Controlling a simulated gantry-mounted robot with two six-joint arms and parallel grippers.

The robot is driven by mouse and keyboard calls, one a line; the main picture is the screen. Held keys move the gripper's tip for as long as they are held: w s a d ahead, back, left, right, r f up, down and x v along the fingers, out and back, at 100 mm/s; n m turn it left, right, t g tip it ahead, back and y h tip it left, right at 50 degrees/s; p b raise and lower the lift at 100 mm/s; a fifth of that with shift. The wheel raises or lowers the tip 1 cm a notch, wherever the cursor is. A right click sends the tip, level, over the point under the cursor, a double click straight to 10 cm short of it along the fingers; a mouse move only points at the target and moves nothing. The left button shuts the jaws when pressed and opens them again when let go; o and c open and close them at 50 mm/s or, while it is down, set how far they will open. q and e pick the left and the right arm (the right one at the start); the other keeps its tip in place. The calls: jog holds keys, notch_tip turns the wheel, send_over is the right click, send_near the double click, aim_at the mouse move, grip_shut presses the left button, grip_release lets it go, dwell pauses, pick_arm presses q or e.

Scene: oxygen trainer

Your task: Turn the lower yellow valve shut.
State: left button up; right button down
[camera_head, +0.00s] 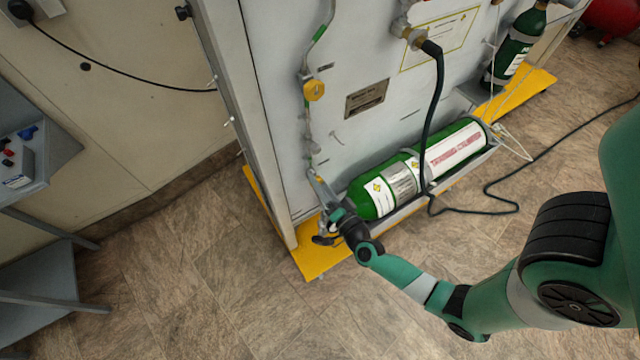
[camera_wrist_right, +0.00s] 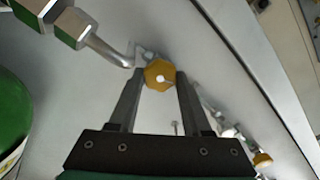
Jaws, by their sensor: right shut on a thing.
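The lower yellow valve (camera_wrist_right: 159,75) is a small faceted knob with a pale centre, on a thin pipe along the grey panel. In the right wrist view it sits between the two fingertips of my right gripper (camera_wrist_right: 160,82), which is shut on it. The upper yellow valve (camera_head: 314,90) is higher on the same pipe. My left gripper is not in view.
A green cylinder (camera_head: 368,199) lies strapped on a rack just right of my right gripper. A black hose (camera_head: 437,110) hangs in front of it. The panel stands on a yellow base (camera_head: 318,263). The floor in front is mostly clear. A grey cart (camera_head: 40,150) stands at the left.

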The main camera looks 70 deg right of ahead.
jog(key=shift+m+b, duration=0.3)
jog(key=shift+m, duration=1.6)
jog(key=shift+c, duration=1.7)
grip_release()
jog(key=p+v, duration=0.3)
jog(key=v, duration=0.8)
jog(key=shift+s+p, duration=0.3)
jog(key=shift+a, duration=0.15)
